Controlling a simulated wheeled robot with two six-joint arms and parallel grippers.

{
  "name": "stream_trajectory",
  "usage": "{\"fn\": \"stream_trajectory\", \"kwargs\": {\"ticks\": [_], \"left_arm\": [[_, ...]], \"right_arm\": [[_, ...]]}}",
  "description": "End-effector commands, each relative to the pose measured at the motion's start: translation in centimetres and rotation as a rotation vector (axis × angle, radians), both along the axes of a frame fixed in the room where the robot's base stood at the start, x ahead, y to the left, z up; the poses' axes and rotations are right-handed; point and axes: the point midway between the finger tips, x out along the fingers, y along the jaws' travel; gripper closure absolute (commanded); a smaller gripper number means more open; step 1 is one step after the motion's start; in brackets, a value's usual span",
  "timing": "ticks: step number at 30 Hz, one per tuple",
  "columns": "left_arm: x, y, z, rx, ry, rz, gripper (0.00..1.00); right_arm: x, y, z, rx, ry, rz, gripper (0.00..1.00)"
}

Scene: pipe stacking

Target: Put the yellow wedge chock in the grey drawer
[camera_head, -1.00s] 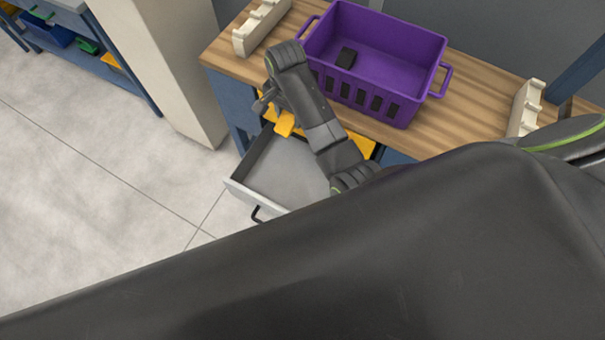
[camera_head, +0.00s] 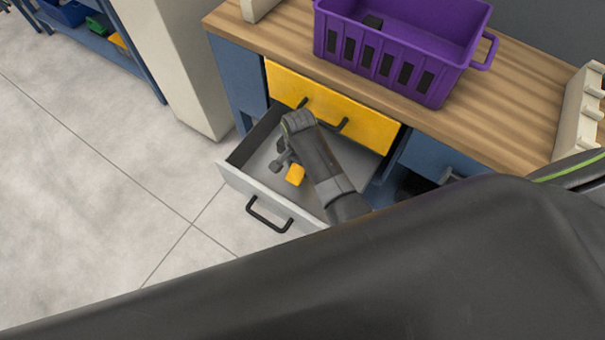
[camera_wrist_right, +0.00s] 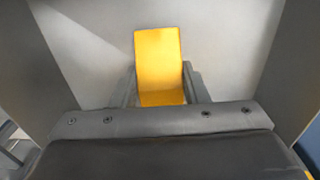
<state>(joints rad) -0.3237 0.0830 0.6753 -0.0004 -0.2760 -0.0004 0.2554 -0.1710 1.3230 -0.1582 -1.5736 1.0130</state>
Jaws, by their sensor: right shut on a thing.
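The yellow wedge chock (camera_head: 295,175) is held in my right gripper (camera_head: 284,166), which is over the open grey drawer (camera_head: 235,180). In the right wrist view the chock (camera_wrist_right: 160,62) stands out between the two fingers of the right gripper (camera_wrist_right: 160,90), with the drawer's grey floor (camera_wrist_right: 225,50) behind it. I cannot tell whether the chock touches the drawer floor. My left gripper does not show.
A yellow drawer front (camera_head: 350,112) with a dark handle is above the grey drawer, beneath the wooden worktop (camera_head: 510,110). A purple crate (camera_head: 400,50) holding a dark block stands on the worktop. A beige rack (camera_head: 580,115) is at the right. Open floor lies left.

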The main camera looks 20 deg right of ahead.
Motion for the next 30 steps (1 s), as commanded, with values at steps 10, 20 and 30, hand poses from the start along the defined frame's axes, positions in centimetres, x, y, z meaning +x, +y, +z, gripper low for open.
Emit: {"fn": "stream_trajectory", "kwargs": {"ticks": [10, 20, 30], "left_arm": [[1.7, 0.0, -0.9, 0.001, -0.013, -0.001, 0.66], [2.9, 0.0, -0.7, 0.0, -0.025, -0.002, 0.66], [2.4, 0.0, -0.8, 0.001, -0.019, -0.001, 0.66]], "right_arm": [[0.0, -0.1, -4.5, -0.001, 0.001, 0.001, 0.88], [0.0, 0.0, -5.8, 0.001, -0.002, -0.001, 0.88], [0.0, 0.0, -6.2, 0.001, -0.001, -0.001, 0.45]]}}
